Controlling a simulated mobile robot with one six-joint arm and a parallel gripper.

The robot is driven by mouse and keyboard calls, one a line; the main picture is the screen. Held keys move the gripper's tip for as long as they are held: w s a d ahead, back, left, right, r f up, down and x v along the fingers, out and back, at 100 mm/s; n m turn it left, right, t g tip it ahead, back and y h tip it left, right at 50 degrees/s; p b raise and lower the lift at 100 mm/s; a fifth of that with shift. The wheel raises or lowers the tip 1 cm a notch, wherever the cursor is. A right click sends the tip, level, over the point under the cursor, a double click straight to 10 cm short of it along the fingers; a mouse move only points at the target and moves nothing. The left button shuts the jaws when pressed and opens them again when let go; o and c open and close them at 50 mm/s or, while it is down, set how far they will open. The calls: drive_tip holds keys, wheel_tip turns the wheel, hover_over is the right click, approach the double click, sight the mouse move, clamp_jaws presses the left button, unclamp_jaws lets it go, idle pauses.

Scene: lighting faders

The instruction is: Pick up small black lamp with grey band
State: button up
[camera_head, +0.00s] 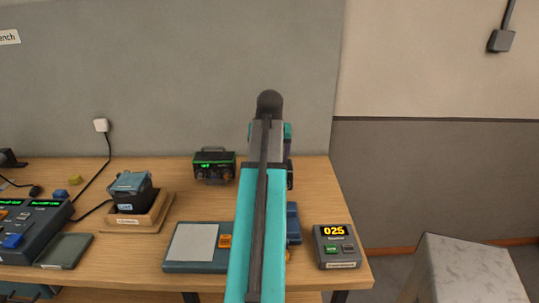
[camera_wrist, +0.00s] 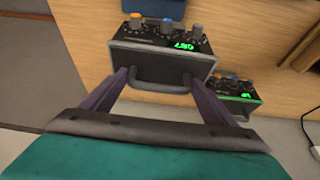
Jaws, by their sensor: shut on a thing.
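My gripper (camera_wrist: 168,78) has its two purple fingers shut on the sides of a black box (camera_wrist: 160,60). This box has a grey handle, orange and grey knobs and a green lit display. In the head view my arm hides the gripper and most of this box; a dark edge of it shows to the right of the arm. A second black box (camera_head: 213,166) with a green display stands at the back of the table; it also shows in the wrist view (camera_wrist: 232,90). I cannot make out a lamp with a grey band apart from these boxes.
The wooden table (camera_head: 185,215) holds a dark blue device on a wooden stand (camera_head: 140,215), a flat pad with a grey panel (camera_head: 195,245), a box reading 025 (camera_head: 335,246), and a fader console (camera_head: 35,230) at left. A pale block (camera_head: 465,270) stands to the right.

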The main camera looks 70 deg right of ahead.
drive_tip(key=shift+s+a+r, duration=0.1)
drive_tip(key=shift+s+a, duration=0.05)
drive_tip(key=shift+a, duration=0.25)
drive_tip(key=shift+s+a+r, duration=0.1)
drive_tip(key=shift+s+a, duration=0.05)
drive_tip(key=shift+a, duration=0.25)
drive_tip(key=shift+r, duration=0.1)
